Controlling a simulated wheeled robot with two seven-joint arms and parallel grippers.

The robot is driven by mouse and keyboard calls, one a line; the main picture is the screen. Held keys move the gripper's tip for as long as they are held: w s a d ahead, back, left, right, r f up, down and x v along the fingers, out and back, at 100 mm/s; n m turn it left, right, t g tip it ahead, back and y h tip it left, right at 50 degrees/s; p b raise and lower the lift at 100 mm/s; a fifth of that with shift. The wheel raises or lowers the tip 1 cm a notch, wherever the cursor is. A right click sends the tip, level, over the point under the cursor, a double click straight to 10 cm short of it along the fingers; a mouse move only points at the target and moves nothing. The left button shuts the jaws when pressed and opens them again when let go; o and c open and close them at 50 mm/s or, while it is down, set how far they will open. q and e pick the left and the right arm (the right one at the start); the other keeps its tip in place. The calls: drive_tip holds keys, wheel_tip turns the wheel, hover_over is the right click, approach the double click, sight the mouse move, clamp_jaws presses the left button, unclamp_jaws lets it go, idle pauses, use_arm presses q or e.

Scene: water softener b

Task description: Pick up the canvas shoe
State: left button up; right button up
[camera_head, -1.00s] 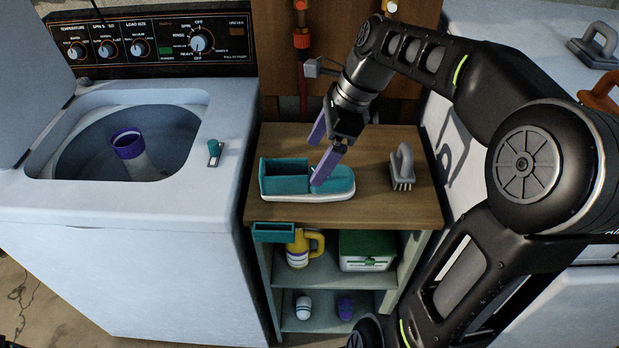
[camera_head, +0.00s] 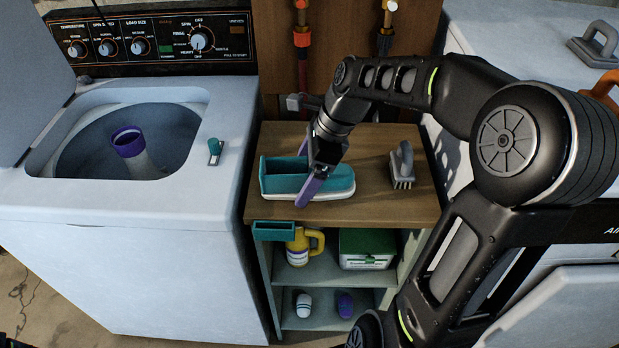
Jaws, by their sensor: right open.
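The canvas shoe (camera_head: 284,184) is teal with a white sole and lies on the wooden top of the small shelf unit, its toe to the right. My right gripper (camera_head: 304,172) is right over the shoe, pointing down, with its purple fingers open. One finger is in front of the shoe's near side. The other is toward its far side, partly hidden by the gripper body. I cannot tell whether the fingers touch the shoe. My left gripper is not in view.
A grey brush (camera_head: 402,166) stands right of the shoe on the wooden top (camera_head: 400,208). An open washing machine (camera_head: 120,230) is at the left, with a purple-rimmed agitator. A yellow jug (camera_head: 300,247) and a green-lidded box (camera_head: 366,249) sit on the shelf below. Pipes rise behind.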

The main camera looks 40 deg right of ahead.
drive_tip(key=shift+f, duration=0.15)
drive_tip(key=shift+c, duration=0.3)
drive_tip(key=c, duration=1.6)
wheel_tip(320, 180, up, 10)
drive_tip(key=shift+r, duration=0.1)
idle(0.6)
